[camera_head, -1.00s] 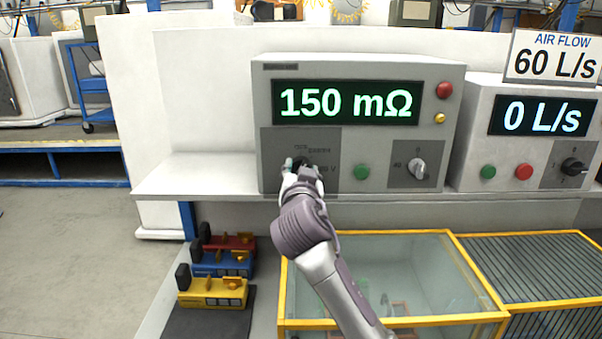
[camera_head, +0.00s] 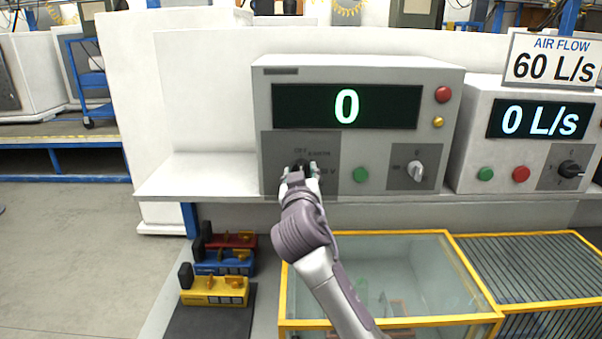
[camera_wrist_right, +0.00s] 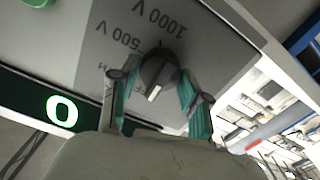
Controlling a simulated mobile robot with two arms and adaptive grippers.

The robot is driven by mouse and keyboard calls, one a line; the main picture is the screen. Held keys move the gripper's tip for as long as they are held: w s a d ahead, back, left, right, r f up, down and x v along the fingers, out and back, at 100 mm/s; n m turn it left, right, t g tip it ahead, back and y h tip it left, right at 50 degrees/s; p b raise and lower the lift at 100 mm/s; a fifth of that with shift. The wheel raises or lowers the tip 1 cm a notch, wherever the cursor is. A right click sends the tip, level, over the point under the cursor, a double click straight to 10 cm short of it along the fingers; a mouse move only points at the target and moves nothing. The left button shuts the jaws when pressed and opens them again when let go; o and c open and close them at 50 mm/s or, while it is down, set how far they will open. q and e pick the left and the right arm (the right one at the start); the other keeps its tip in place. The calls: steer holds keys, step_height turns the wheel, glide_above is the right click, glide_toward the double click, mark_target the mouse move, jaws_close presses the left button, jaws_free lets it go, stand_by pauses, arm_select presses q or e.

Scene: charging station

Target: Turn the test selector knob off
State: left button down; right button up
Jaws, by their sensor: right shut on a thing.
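The test selector knob (camera_wrist_right: 158,70) is black and round with a white pointer mark, on a dark grey plate marked 500 V and 1000 V. In the head view the knob is mostly hidden by my right gripper (camera_head: 301,170). In the right wrist view, the teal-padded fingers of my right gripper (camera_wrist_right: 160,88) are closed on either side of the knob. The grey tester (camera_head: 260,100) has a dark display (camera_head: 300,106) reading a green 0. My left gripper is not in view.
On the tester are a green button (camera_head: 360,174), a second knob (camera_head: 414,170), a red lamp (camera_head: 443,94) and a yellow lamp (camera_head: 438,122). An air flow unit (camera_head: 478,140) stands at the right. A yellow-framed glass case (camera_head: 390,270) is below the shelf.

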stand_by(0.3)
steer(key=o, duration=1.1)
steer(key=shift+o, duration=0.2)
steer(key=shift+s, duration=0.1)
steer(key=s, duration=0.7)
steer(key=shift+s, duration=0.15)
steer(key=shift+f, duration=0.1)
